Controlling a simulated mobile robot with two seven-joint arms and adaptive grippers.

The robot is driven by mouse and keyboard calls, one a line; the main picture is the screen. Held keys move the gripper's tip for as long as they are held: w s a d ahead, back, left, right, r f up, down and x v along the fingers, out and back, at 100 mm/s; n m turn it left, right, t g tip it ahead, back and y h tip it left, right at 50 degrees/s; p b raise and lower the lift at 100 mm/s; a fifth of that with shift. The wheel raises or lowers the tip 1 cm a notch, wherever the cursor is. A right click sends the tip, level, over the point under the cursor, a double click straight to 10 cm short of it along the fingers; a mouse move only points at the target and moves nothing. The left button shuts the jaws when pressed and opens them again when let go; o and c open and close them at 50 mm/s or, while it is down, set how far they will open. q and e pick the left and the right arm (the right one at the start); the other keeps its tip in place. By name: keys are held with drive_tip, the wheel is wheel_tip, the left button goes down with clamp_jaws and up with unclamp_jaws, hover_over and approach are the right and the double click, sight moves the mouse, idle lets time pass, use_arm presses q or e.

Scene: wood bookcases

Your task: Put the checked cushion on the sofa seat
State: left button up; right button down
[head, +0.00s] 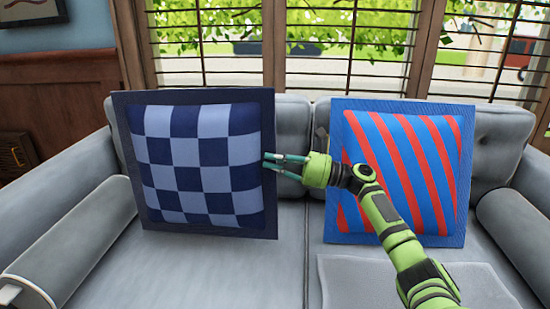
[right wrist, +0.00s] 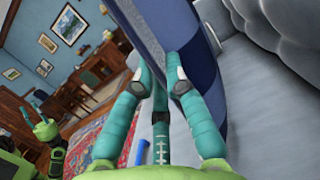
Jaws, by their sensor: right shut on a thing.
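The checked cushion (head: 190,165), in dark and light blue squares with a dark blue border, stands upright before the sofa backrest, over the left part of the sofa seat (head: 220,262). I cannot tell whether its lower edge rests on the seat. My right gripper (head: 266,162) is shut on the cushion's right edge. In the right wrist view, its teal fingers (right wrist: 165,75) lie on both sides of the blue cushion edge (right wrist: 150,40). My left gripper (right wrist: 46,122) shows small at the left of that view, away from the cushion; its opening is unclear.
A red and blue striped cushion (head: 405,170) leans on the right part of the sofa, behind my right arm. A grey bolster (head: 75,235) lies along the left armrest. The left seat front is clear. A blue object (right wrist: 142,152) shows low in the wrist view.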

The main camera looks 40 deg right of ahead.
drive_tip(key=shift+r, duration=0.1)
drive_tip(key=c, duration=1.2)
unclamp_jaws()
drive_tip(key=shift+s, duration=0.1)
drive_tip(key=v, duration=1.2)
